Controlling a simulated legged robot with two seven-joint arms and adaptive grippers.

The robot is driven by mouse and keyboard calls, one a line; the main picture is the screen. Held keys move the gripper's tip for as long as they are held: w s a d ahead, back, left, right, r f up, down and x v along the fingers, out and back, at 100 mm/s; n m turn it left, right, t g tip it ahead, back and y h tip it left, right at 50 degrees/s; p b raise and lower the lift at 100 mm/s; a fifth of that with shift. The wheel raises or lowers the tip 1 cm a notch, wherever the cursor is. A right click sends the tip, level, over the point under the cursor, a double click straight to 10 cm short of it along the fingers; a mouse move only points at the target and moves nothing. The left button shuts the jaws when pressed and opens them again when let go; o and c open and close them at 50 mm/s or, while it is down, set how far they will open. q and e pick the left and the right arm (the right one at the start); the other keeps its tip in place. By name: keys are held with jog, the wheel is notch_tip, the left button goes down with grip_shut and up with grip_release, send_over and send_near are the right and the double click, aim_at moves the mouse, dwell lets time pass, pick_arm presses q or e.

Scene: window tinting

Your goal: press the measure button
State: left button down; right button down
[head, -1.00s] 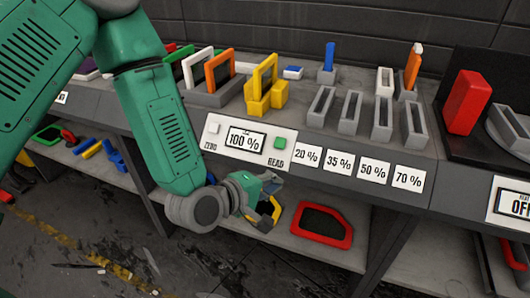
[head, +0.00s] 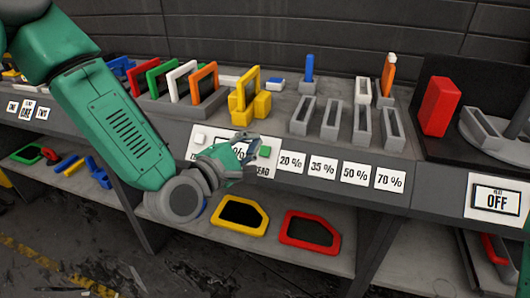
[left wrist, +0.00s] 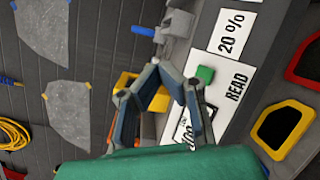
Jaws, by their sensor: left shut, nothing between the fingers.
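The measure button is the small green button (head: 264,152) marked READ on the white meter panel (head: 272,171) at the front of the bench. It also shows in the left wrist view (left wrist: 205,74), beside the word READ. My left gripper (head: 250,146) is shut and empty, in front of the panel just left of the green button in the head view. In the left wrist view its fingers (left wrist: 157,68) lie left of the button. Contact with the button cannot be told. The gripper hides most of the percent display. My right gripper is not in view.
A white button (head: 200,138) is at the panel's left. Shade labels such as 20 % (head: 291,162) run to the right. A yellow frame holder (head: 247,100) and grey slots (head: 303,115) stand above. Yellow (head: 239,216) and red (head: 311,232) frames lie on the shelf below.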

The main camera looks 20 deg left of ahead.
aim_at(265, 151)
pick_arm(q)
jog(key=w+f+b, duration=0.4)
jog(key=w+f, duration=0.1)
jog(key=shift+w+d+f, duration=0.15)
jog(key=shift+w+f, duration=0.1)
jog(key=shift+f, duration=0.1)
jog(key=shift+a, duration=0.2)
jog(key=shift+d, duration=0.1)
dwell(0.3)
jog(key=shift+w, duration=0.1)
dwell(0.6)
jog(key=shift+w+f, duration=0.2)
jog(key=shift+f, duration=0.05)
jog(key=shift+w+f+b, duration=0.3)
jog(key=shift+w+b, duration=0.05)
jog(key=shift+b, duration=0.2)
dwell(0.5)
dwell(0.4)
jog(key=shift+s+r+p, duration=0.55)
jog(key=shift+s+r, duration=0.1)
